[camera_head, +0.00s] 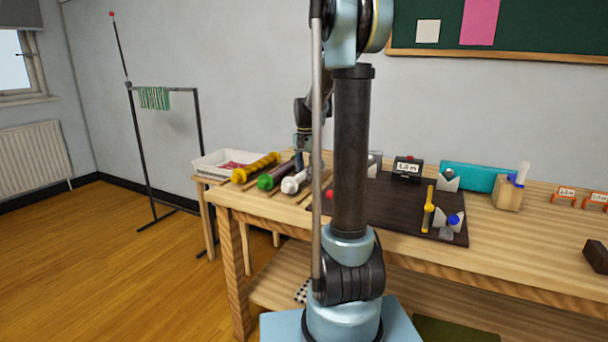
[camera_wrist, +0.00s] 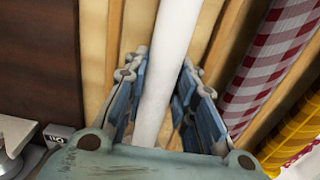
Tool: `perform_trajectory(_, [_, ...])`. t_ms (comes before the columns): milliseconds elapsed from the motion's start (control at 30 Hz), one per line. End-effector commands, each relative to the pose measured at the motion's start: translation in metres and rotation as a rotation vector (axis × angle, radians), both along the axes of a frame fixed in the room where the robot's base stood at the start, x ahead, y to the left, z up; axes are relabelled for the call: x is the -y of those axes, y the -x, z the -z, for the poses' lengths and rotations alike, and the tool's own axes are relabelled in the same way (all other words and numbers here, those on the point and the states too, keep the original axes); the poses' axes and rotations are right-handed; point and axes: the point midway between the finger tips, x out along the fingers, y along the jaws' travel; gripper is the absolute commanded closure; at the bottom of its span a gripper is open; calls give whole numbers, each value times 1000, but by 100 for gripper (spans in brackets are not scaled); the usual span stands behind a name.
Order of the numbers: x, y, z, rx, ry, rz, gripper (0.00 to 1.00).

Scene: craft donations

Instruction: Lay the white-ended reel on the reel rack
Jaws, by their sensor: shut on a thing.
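The white-ended reel (camera_head: 291,185) is at the right side of the reel rack (camera_head: 249,187) on the table, its white end facing the camera. My gripper (camera_head: 302,168) comes down over it from above. In the wrist view the reel's white length (camera_wrist: 168,60) runs between both fingers, and my gripper (camera_wrist: 158,92) is shut on it. The rack's pale wooden slats (camera_wrist: 141,22) show beneath. I cannot tell whether the reel touches the slats. My fingers and palm hide part of the reel.
A green-ended reel (camera_head: 266,182) with red checked cloth (camera_wrist: 272,55) and a yellow-ended reel (camera_head: 255,167) lie alongside to the left. A white basket (camera_head: 212,165) stands beyond. A dark mat (camera_head: 390,205) with several small items lies right of the rack.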

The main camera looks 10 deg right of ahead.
Motion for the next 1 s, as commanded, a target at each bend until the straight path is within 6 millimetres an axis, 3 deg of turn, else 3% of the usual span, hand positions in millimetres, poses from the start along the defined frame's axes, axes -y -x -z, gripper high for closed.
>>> perform_trajectory(200, [-1, 0, 0, 0, 0, -1, 98])
perform_trajectory(233, [-1, 0, 0, 0, 0, -1, 68])
perform_trajectory(300, [-1, 0, 0, 0, 0, -1, 52])
perform_trajectory(733, [-1, 0, -4, 0, 0, -1, 51])
perform_trajectory(1000, [-1, -1, -33, 0, 0, -1, 51])
